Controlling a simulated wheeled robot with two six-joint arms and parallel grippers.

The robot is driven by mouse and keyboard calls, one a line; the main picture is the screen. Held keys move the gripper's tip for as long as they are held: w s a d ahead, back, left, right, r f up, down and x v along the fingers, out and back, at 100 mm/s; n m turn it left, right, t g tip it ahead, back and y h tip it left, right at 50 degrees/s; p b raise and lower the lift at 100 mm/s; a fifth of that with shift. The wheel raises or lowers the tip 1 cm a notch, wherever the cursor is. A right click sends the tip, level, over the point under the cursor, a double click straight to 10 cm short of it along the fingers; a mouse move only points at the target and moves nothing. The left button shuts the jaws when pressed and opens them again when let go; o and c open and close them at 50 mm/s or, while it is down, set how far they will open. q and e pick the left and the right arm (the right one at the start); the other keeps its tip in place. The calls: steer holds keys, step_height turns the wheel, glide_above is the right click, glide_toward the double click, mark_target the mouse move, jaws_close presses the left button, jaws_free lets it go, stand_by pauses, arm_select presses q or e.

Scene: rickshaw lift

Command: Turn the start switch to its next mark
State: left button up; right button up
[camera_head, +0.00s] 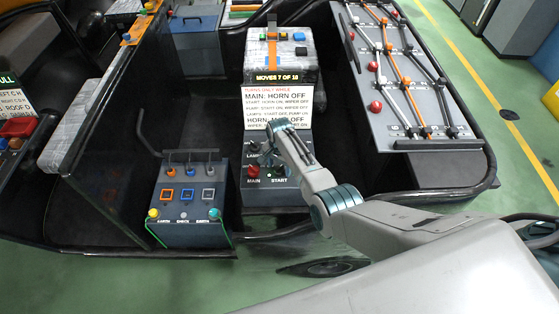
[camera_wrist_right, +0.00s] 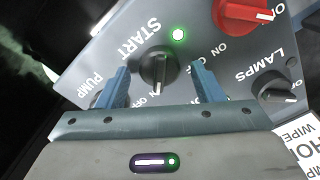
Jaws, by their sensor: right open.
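The start switch (camera_wrist_right: 157,70) is a black knob on the grey panel in the right wrist view, beside the printed word START. Its white pointer line points down the picture, toward my palm. A green light (camera_wrist_right: 178,34) glows near it. My right gripper (camera_wrist_right: 160,82) is open, with one blue finger on each side of the knob; gaps show between the fingers and the knob. In the head view my right arm (camera_head: 340,198) reaches over the panel and hides part of the start switch. My left gripper is not in view.
The red MAIN knob (camera_wrist_right: 245,14) and black LAMPS knob (camera_wrist_right: 275,88) are close by. The left finger covers most of the PUMP switch. A button box (camera_head: 187,212) stands left.

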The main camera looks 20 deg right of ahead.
mark_target(280, 167)
step_height(280, 167, up, 11)
steer(key=b, duration=0.1)
steer(key=shift+f, duration=0.2)
